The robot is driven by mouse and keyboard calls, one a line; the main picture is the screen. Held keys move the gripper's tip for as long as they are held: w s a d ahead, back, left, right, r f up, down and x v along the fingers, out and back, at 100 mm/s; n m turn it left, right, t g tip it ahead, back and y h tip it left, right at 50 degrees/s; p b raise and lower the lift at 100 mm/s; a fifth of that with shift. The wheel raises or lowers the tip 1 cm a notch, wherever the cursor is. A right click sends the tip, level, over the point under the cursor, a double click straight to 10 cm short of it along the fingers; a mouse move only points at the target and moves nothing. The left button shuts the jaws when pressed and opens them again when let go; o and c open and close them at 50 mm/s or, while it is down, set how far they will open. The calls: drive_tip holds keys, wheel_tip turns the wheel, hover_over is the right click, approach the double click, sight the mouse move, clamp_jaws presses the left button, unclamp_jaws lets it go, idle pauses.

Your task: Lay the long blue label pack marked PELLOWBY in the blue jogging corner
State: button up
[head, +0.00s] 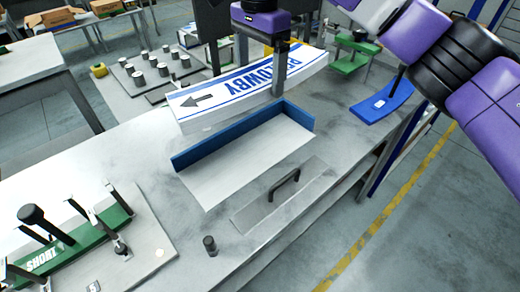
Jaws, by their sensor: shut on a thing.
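The long PELLOWBY label pack (215,97) is white with blue lettering, blue stripes and a dark arrow, and it looks bowed along its length. My gripper (277,80) is shut on it near the middle and right part; one finger shows against its near side and the other is mostly hidden. The pack appears above the bench, just behind the jogging corner. The jogging corner (240,160) has a pale floor with blue walls along its back and right end and is empty. Any gap between pack and walls is hard to judge.
A plate with a dark handle (284,184) and a small dark knob (209,245) lie in front of the corner. A blue block (383,103) and a green fixture (352,52) are at right.

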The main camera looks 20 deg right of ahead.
drive_tip(key=shift+f+b, duration=0.3)
drive_tip(key=shift+f, duration=8.55)
drive_tip(key=shift+f+p, duration=0.3)
drive_tip(key=shift+f, duration=0.3)
drive_tip(key=o, duration=1.9)
drive_tip(key=shift+r+b, duration=0.45)
drive_tip(key=shift+r, duration=0.05)
wheel_tip(320, 180, up, 12)
drive_tip(key=shift+r, duration=0.1)
